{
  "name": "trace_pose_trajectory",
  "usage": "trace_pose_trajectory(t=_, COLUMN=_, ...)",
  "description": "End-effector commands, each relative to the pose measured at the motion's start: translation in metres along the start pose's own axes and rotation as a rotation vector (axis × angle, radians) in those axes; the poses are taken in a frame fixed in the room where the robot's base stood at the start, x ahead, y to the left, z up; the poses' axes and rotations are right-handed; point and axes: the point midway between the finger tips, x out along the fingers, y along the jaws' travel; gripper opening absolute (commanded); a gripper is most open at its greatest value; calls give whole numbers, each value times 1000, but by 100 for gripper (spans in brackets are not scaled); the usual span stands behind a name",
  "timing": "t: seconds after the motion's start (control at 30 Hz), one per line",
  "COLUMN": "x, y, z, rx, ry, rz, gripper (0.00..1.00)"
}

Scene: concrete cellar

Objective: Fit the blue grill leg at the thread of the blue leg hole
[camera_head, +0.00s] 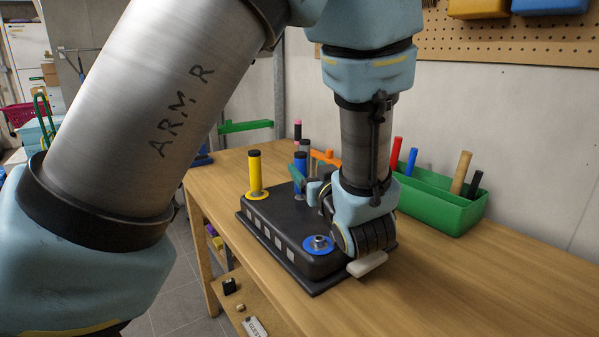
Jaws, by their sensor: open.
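The black grill body (282,229) lies on the wooden table. The blue leg hole (319,244) is a blue ring with a metal thread at its near corner; no leg stands in it. A blue leg (300,162) with a black end stands upright near the grill's far side; its foot is partly hidden, and I cannot tell what it stands on. My gripper (366,264) is open, low over the grill's right side, just right of the blue leg hole. A pale finger pad shows; the space between the fingers is mostly hidden. I see nothing held.
A yellow leg (255,174) stands upright in a yellow ring on the grill. A green bin (432,202) with several sticks stands at the right. Orange (326,157) and green (245,127) items stand behind. The front right of the table (450,285) is clear.

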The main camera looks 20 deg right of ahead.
Motion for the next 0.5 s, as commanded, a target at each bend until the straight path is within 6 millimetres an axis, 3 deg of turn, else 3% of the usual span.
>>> trace_pose_trajectory(t=0.33, x=43, y=0, z=-3, rx=2, ry=8, rz=-5, gripper=71)
trace_pose_trajectory(t=0.5, x=55, y=1, z=-2, rx=1, ry=8, rz=-2, gripper=71)
